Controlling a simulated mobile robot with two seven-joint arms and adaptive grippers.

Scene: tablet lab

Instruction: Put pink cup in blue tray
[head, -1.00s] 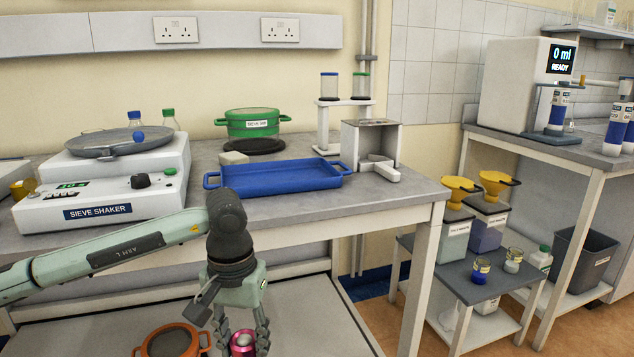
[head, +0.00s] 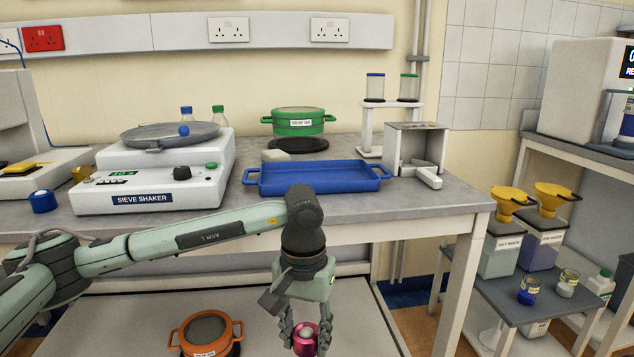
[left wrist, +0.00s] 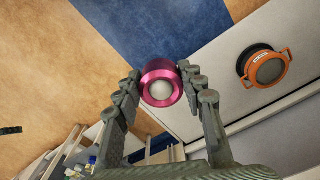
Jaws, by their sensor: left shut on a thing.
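The pink cup (head: 305,340) is a small shiny metallic pink cylinder with a pale top or inside. My left gripper (head: 306,335) points down and is shut on it, in front of the bench and over the lower shelf. In the left wrist view the cup (left wrist: 160,84) sits between the two fingers of the gripper (left wrist: 162,92). The blue tray (head: 315,188) lies on the bench top, above and behind the gripper in the head view, and its visible inside looks empty. My right gripper is in neither view.
An orange-handled sieve pot (head: 207,337) is on the lower shelf left of the gripper. On the bench, the sieve shaker (head: 150,190) stands left of the tray, a green pot (head: 298,122) behind it, and a metal box (head: 418,148) to its right. The bench's front edge (head: 400,217) lies between cup and tray.

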